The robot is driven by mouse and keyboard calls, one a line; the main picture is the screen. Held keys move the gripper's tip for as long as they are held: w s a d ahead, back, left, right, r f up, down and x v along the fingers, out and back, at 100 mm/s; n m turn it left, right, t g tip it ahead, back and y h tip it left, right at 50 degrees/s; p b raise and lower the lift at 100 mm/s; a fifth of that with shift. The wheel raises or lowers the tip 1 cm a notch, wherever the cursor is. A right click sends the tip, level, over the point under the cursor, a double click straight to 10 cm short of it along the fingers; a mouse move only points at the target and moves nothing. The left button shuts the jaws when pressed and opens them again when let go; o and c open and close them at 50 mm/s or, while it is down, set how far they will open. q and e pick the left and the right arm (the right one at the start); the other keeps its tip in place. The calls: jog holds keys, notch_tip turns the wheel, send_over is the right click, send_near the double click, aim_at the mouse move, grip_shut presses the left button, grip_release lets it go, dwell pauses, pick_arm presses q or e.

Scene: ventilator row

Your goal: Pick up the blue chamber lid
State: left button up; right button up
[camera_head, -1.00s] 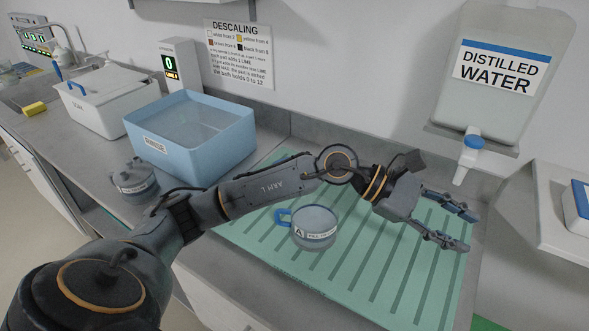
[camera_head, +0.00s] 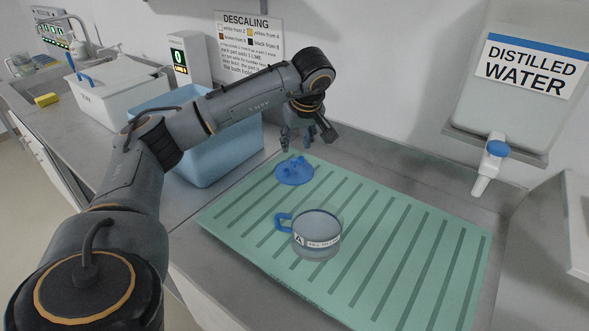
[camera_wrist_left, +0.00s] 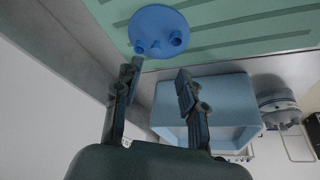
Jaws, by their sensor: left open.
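The blue chamber lid (camera_head: 293,171) lies on the green ribbed mat (camera_head: 370,262), near its back left edge. It is a round blue disc with small raised fittings on top. It also shows in the left wrist view (camera_wrist_left: 158,31), beyond my fingertips. My left gripper (camera_head: 298,147) hangs fingers down just above and behind the lid; in the left wrist view its two fingers (camera_wrist_left: 158,72) are apart with nothing between them. The lid appears untouched. My right gripper is in neither view.
A clear chamber marked A (camera_head: 317,236) with a blue handle stands on the mat in front of the lid. A blue rinse basin (camera_head: 205,165) is to the left, partly behind my arm. The distilled water tank (camera_head: 510,115) with its tap is at right. The mat's right side is clear.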

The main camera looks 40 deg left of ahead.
aim_at(294, 159)
pick_arm(q)
jog(key=x, duration=0.3)
jog(key=shift+f, duration=0.1)
jog(key=shift+w+p+x, duration=0.2)
jog(key=shift+p+x, duration=0.2)
jog(key=shift+x, duration=0.95)
jog(key=shift+w+p+x, duration=0.15)
jog(key=shift+p+x, duration=0.2)
jog(key=shift+x, duration=1)
grip_shut()
